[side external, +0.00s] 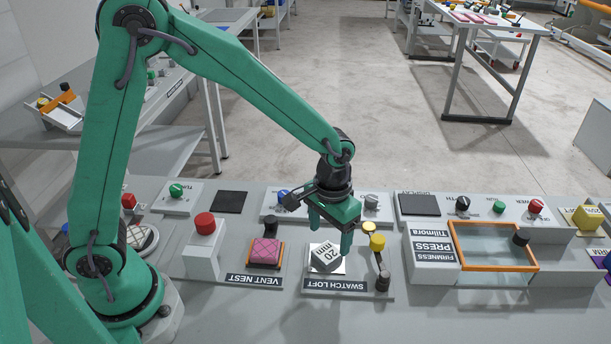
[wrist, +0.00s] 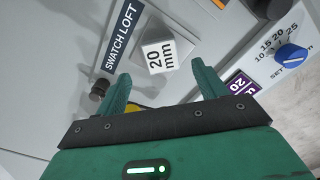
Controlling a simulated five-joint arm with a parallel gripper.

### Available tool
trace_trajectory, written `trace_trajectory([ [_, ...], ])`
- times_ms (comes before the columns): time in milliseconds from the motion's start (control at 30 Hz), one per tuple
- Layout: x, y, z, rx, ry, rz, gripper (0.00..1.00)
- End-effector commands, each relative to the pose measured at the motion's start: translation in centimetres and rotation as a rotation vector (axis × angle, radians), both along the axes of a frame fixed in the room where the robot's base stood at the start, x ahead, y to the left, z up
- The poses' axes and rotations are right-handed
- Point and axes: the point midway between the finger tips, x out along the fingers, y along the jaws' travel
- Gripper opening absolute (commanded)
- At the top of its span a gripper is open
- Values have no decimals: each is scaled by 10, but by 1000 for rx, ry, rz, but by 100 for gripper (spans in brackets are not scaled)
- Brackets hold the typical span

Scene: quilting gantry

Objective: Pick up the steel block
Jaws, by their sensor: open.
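The steel block (side external: 325,258) is a grey block marked "20 mm" resting on a white square of the SWATCH LOFT station (side external: 345,286). In the wrist view the block (wrist: 158,54) lies just beyond the fingertips, roughly centred between them. My gripper (side external: 330,237) is open and empty, close above the block in the side view, with one finger partly over its right edge. In the wrist view both green fingers of my gripper (wrist: 162,73) stand apart. I cannot tell the exact height gap between fingertips and block.
A pink pad (side external: 265,251) sits in the VENT NEST to the left, beside a red button (side external: 205,223) on a raised box. An orange-framed press (side external: 491,224) stands further right.

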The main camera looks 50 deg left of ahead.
Motion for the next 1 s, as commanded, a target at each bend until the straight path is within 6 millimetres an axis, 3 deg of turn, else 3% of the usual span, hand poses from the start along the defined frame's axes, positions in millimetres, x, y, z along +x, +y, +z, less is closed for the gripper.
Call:
trace_trajectory([
  [233, -1, 1, -9, 1, 3, 0, 71],
  [600, -1, 2, -47, 1, 2, 0, 71],
  [1000, -1, 2, -52, 0, 1, 0, 71],
])
